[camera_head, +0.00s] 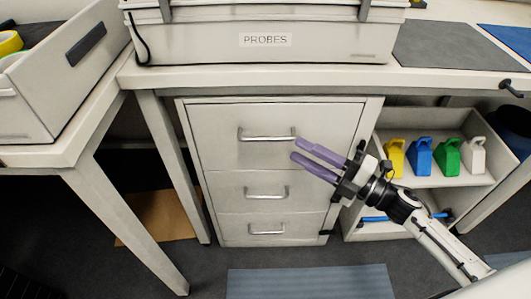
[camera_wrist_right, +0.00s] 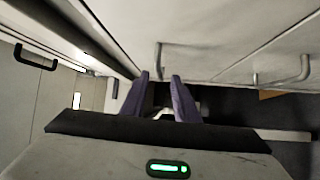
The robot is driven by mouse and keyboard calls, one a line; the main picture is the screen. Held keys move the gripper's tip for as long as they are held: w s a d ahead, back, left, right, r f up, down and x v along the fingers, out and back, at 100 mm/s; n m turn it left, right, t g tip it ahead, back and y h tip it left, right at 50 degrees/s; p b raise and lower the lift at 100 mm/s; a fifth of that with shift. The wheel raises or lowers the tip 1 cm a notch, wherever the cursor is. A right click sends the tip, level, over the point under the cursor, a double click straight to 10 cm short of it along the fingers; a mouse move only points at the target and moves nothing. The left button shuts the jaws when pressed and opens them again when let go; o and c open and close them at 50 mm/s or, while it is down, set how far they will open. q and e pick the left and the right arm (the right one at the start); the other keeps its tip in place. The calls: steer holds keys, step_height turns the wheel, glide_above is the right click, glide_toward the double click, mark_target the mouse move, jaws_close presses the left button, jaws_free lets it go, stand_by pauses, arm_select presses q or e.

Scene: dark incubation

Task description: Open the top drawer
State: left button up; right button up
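The top drawer (camera_head: 215,125) is the tallest of three pale drawers in a cabinet under the bench. It looks closed. Its metal bar handle (camera_head: 265,138) runs level across the front. My right gripper (camera_head: 295,150) has two purple fingers, held apart with nothing between them. Its fingertips are at the right end of that handle in the head view. In the right wrist view, a handle (camera_wrist_right: 158,52) shows beyond the gap between the fingertips (camera_wrist_right: 160,75). I cannot tell whether they touch it. My left gripper is out of view.
The middle drawer (camera_head: 230,190) and bottom drawer (camera_head: 230,230) look closed. A shelf at right holds yellow, blue (camera_head: 419,157), green and white jugs. The PROBES case (camera_head: 200,45) stands on the bench above. A table leg (camera_head: 130,225) stands at left.

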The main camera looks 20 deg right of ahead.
mark_target(267, 139)
steer(key=w+a+n+g, duration=0.1)
steer(key=w+a+n, duration=0.1)
steer(key=w+a+n+g+y, duration=0.1)
steer(key=w+a+n, duration=0.1)
steer(key=a, duration=0.1)
steer(key=w+a+r+n+g+y+b, duration=0.1)
steer(key=w+a, duration=0.1)
steer(key=shift+w+a+n, duration=0.15)
steer(key=shift+a+n, duration=0.15)
steer(key=shift+n, duration=0.1)
jaws_close()
